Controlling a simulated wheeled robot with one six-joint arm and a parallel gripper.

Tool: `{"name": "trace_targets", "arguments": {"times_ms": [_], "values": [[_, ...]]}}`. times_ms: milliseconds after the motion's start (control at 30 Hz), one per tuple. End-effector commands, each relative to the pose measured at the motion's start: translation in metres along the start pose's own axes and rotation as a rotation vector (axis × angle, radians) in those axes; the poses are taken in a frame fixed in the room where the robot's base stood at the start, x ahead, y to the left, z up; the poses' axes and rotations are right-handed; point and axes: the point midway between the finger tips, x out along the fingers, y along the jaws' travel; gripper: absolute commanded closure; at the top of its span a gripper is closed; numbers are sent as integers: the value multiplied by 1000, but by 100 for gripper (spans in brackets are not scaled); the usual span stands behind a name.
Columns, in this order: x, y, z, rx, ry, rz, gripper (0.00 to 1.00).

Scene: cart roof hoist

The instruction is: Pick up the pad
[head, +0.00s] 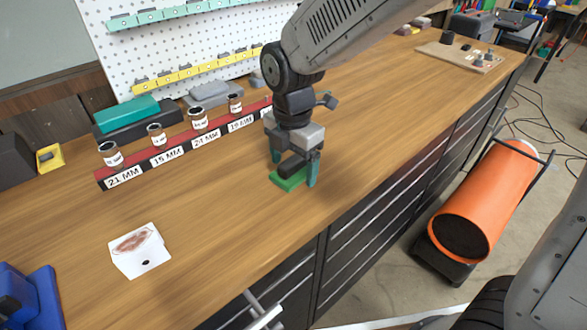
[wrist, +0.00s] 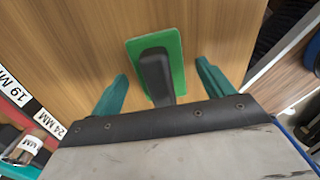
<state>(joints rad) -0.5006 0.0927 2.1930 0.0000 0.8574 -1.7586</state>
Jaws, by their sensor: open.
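The pad is a green rectangle with a dark raised handle on top. In the head view the pad (head: 287,183) lies on the wooden bench near its front edge, partly hidden by my gripper. My gripper (head: 293,176) points down over it with teal fingers apart. In the wrist view the pad (wrist: 174,52) lies ahead of the fingers, its dark handle (wrist: 156,74) reaching back into the gap. The gripper (wrist: 160,82) is open, with one finger on each side of the handle. I see clear space between each finger and the handle.
A red rail (head: 180,150) with labelled sockets runs along the bench behind the gripper. A white card (head: 139,250) lies at the left front, with a blue object (head: 30,300) near it. Bench surface around the pad is clear.

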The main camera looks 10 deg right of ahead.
Motion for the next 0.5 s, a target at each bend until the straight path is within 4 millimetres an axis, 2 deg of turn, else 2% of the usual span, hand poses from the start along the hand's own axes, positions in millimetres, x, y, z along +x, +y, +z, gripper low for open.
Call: {"name": "trace_targets", "arguments": {"times_ms": [233, 267, 400, 433, 500], "values": [[3, 0, 0, 0, 0, 2, 20], [3, 0, 0, 0, 0, 2, 23], [3, 0, 0, 1, 0, 2, 62], [3, 0, 0, 1, 0, 2, 69], [3, 0, 0, 1, 0, 2, 69]]}}
